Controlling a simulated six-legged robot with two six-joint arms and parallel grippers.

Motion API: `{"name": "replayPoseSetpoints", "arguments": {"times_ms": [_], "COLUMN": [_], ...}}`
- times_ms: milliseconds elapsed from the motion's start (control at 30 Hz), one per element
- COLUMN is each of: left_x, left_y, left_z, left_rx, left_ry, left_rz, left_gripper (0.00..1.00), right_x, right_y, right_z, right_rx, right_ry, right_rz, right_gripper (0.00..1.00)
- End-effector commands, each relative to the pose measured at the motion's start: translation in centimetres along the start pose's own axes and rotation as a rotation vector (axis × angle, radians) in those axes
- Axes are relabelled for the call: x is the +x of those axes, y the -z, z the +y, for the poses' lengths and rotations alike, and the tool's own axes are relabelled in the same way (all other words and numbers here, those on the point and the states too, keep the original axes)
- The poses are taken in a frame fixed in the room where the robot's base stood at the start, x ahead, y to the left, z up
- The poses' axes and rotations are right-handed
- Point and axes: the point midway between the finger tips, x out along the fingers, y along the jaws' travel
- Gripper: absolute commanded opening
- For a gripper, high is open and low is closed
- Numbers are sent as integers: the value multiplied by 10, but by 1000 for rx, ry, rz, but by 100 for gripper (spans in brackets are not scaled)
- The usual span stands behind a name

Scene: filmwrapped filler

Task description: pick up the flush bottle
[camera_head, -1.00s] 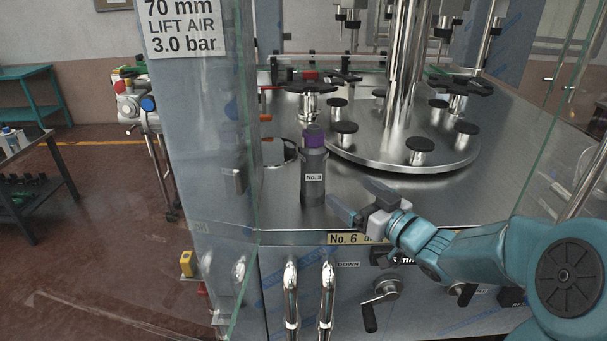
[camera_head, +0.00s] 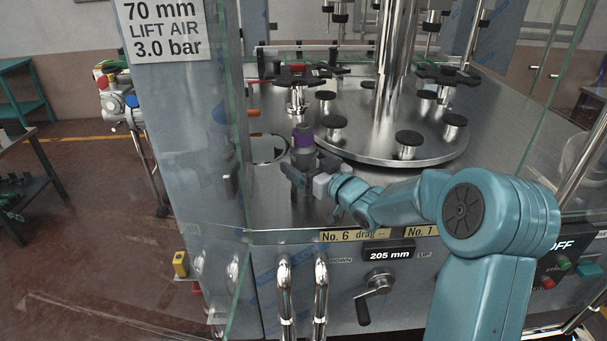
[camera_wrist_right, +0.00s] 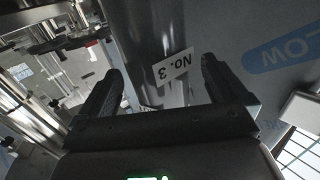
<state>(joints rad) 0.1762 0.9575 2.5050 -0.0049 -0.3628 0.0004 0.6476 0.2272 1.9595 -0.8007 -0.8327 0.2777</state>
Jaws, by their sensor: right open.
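The flush bottle (camera_head: 303,156) is dark grey with a purple collar and stands upright on the steel machine deck near its left side. My right gripper (camera_head: 303,168) is at the bottle's lower body, its open fingers on either side of it. The gripper hides the label and part of the lower body in the head view. In the right wrist view the bottle (camera_wrist_right: 160,35), with its white "No. 3" label, lies between the two black fingers of the gripper (camera_wrist_right: 160,65). Whether a finger touches it I cannot tell. My left gripper is not in view.
The round carousel (camera_head: 385,154) with several black-topped pedestals stands behind and right of the bottle. A glass panel and grey post (camera_head: 190,120) rise on the left. Handles and a crank (camera_head: 375,283) sit below the front edge.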

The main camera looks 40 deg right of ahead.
Motion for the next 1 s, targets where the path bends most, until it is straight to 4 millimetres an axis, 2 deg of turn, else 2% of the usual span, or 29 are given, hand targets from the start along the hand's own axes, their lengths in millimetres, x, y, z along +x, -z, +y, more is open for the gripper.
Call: {"name": "replayPoseSetpoints", "arguments": {"times_ms": [33,200,433,467,500,733,767,1000], "left_x": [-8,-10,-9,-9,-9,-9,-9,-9], "left_y": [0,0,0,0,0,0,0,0], "left_z": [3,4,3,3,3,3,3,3], "left_rx": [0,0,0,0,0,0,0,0], "left_ry": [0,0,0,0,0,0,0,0], "left_rz": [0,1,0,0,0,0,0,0], "left_gripper": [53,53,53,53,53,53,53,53], "right_x": [10,30,32,32,32,31,31,31], "right_y": [4,2,1,1,1,1,1,5], "right_z": [0,0,1,1,1,1,1,1], "right_rx": [1,1,0,0,0,0,0,-2], "right_ry": [3,1,0,0,0,0,0,0], "right_rz": [0,0,0,0,0,0,0,6], "right_gripper": [99,99,99,92,79,4,0,0]}}
